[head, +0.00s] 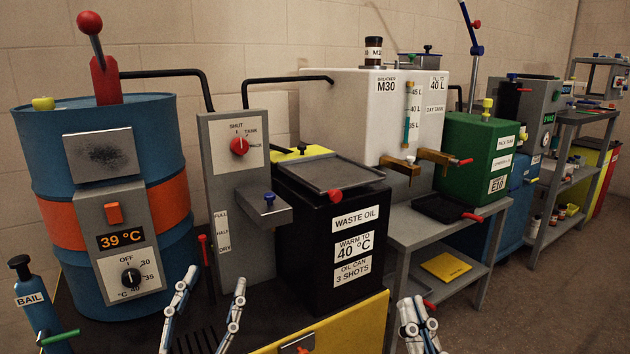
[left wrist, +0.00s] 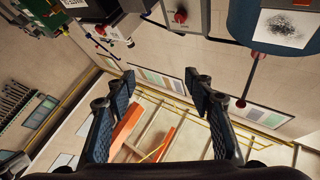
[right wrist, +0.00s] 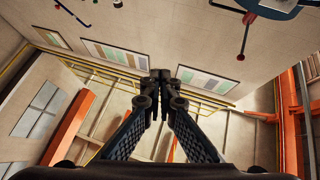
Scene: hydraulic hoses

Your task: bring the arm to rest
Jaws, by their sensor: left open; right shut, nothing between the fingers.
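My left gripper (head: 208,310) is at the bottom of the head view, in front of the blue drum and the grey selector panel. Its two fingers stand apart with nothing between them. In the left wrist view the same gripper (left wrist: 160,85) shows wide-open fingers against the wall and ceiling. My right gripper (head: 418,318) is at the bottom of the head view, in front of the grey stand and right of the yellow panel. In the right wrist view its fingers (right wrist: 160,78) meet at the tips and hold nothing.
A blue drum (head: 52,165) with a 39 °C display stands at left, beside a BAIL bottle (head: 38,300). A black waste oil box (head: 312,240), white M30 tank (head: 345,110) and green tank (head: 462,150) line the wall. Open floor (head: 560,300) lies at right.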

